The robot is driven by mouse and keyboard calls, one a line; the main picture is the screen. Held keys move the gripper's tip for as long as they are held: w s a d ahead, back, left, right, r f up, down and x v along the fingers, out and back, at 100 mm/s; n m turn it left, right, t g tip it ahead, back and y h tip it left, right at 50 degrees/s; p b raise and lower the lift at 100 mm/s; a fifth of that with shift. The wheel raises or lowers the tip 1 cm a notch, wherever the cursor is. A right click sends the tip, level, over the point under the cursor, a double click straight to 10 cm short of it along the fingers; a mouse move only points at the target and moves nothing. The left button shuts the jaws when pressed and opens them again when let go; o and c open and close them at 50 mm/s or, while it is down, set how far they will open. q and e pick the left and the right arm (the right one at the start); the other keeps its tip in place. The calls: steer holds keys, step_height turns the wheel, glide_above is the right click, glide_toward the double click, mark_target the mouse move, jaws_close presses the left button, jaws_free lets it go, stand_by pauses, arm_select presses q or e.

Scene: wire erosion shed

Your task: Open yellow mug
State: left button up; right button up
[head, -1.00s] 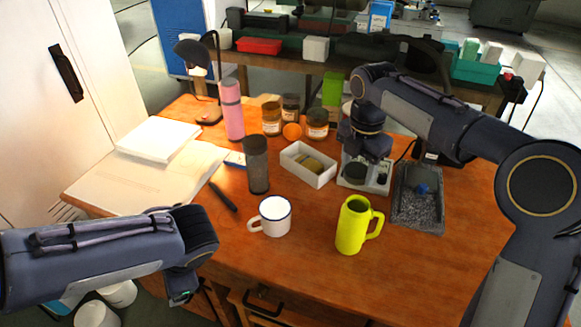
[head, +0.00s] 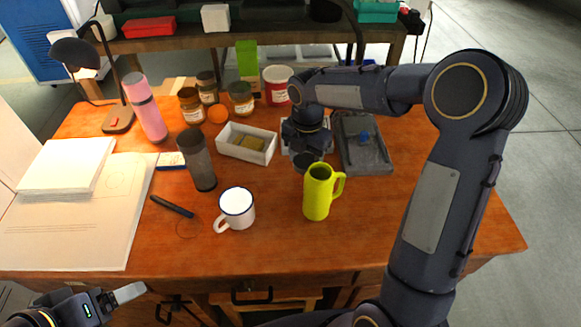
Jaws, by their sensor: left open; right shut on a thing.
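The yellow-green mug (head: 317,194) stands upright on the wooden table, handle to the right. Its top looks open, with no lid seen on it. My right gripper (head: 306,148) is just behind the mug, low over a pale device, and apart from the mug. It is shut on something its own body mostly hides. A dark round piece (head: 307,161) shows right below it, but I cannot tell whether it is held or rests on the device. My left gripper (head: 118,300) is open and empty at the lower left, in front of the table edge.
A white enamel mug (head: 237,206) stands left of the yellow-green mug. A dark tumbler (head: 197,160), a white box (head: 246,144) and several jars stand behind. A grey tray (head: 363,150) lies at the right. The table's front strip and right side are clear.

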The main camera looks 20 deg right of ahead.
mark_target(304, 173)
steer(key=shift+f, duration=2.8)
steer(key=shift+b, duration=0.3)
steer(key=shift+f, duration=0.2)
steer(key=o, duration=1.1)
steer(key=shift+r, duration=0.1)
